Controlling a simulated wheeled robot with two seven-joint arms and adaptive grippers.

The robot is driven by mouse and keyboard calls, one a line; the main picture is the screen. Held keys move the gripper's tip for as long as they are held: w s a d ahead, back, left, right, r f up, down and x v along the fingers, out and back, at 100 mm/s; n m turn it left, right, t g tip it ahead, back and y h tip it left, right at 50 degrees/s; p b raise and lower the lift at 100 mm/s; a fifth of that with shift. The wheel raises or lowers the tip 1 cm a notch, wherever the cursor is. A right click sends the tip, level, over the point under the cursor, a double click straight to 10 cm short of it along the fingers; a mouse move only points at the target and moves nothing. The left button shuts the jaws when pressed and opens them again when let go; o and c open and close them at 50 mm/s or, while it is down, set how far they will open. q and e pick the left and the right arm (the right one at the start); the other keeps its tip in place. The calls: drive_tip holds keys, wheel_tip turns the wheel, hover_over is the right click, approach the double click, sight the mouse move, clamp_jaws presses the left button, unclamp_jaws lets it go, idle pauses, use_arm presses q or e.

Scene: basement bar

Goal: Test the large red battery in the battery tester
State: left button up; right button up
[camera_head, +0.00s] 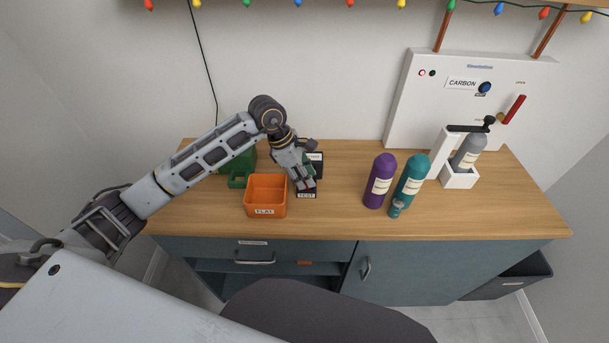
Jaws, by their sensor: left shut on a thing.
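The battery tester (316,167) is a small dark unit on the wooden counter, with a label at its front edge that seems to read TEST. My left gripper (304,184) points down over it and is shut on the large red battery (309,189). Only a small red part of the battery shows between the fingers, low at the tester's front. The gripper hides most of both, so I cannot tell whether the battery touches the tester's contacts. My right gripper is not in view.
An orange bin (265,196) labelled FLAT stands left of the tester, with a green bin (238,178) behind it. Purple (379,184) and teal (410,183) cylinders stand to the right. A carbonator (461,176) holds a grey bottle. Counter (340,211) is clear between tester and cylinders.

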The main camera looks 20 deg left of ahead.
use_arm(q)
drive_tip(key=shift+f, duration=0.15)
idle(0.5)
drive_tip(key=o, duration=1.1)
drive_tip(key=shift+o, duration=0.3)
drive_tip(key=shift+a+r, duration=0.1)
drive_tip(key=shift+r, duration=0.1)
drive_tip(key=shift+w, duration=0.1)
